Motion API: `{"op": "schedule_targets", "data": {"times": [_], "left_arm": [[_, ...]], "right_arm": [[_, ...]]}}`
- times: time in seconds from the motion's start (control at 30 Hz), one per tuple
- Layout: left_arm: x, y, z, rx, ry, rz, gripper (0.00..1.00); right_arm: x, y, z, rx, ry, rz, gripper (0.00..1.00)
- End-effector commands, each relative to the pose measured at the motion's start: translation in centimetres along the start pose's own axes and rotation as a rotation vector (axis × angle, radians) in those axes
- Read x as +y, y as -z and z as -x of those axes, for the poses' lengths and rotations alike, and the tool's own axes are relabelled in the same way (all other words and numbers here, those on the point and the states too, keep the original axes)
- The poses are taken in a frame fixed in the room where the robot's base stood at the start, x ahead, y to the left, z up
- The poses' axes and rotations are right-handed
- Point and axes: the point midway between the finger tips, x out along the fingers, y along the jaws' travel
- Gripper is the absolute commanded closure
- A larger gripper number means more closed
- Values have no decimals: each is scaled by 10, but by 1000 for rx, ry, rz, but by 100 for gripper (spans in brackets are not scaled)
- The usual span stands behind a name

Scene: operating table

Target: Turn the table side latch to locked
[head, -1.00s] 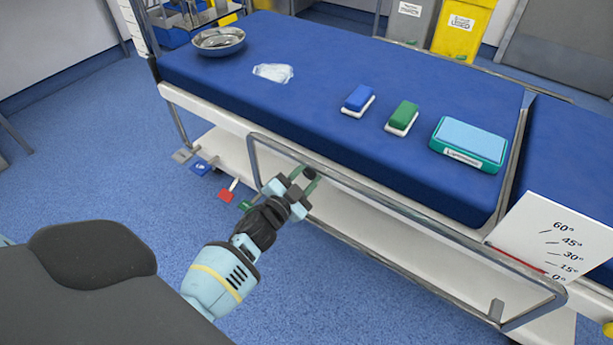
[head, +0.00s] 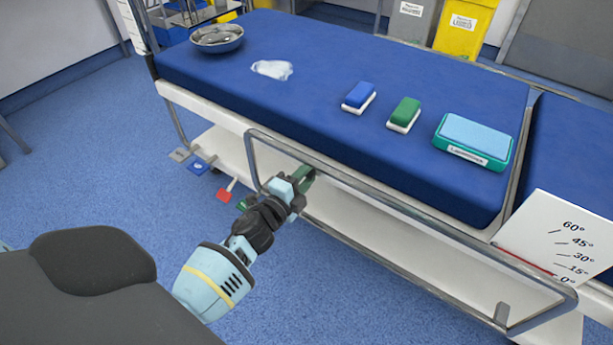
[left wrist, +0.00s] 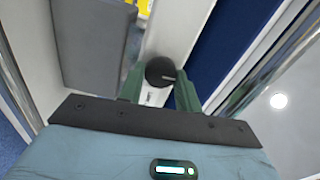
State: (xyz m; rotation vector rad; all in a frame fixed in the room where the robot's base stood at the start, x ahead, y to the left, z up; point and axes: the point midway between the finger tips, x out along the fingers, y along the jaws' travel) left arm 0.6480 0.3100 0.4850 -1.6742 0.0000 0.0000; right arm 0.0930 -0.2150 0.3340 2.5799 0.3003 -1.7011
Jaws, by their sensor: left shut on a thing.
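The table side latch is a round black knob (left wrist: 160,71) with a short pale line on its face, in the left wrist view. It sits on the pale side of the operating table, between the green fingers of my left gripper (left wrist: 160,92), which is shut on it. In that view the pale line points roughly to the right. In the head view my left gripper (head: 304,178) reaches in at the table's near side, by the left part of the metal side rail (head: 400,225). The knob is hidden there. My right gripper is not in view.
The blue operating table (head: 300,90) holds a metal bowl (head: 217,39), a crumpled clear item (head: 272,69), blue and green blocks and a teal box (head: 472,142). Coloured pedals (head: 225,194) lie low at the left. A white angle board (head: 550,240) stands right. Floor at the left is clear.

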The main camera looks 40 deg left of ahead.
Motion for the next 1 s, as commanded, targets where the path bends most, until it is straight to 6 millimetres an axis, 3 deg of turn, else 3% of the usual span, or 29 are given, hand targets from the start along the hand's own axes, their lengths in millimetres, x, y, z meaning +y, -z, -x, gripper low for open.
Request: {"op": "schedule_targets", "data": {"times": [0.3,0.8,0.83,1.0], "left_arm": [[1,0,0,0,-1,-105,89],[1,0,0,0,-1,-122,89],[1,0,0,0,-1,-122,64],[1,0,0,0,-1,-121,45]], "right_arm": [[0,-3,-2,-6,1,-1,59],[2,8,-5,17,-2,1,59],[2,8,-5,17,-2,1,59],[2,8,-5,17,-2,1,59]]}}
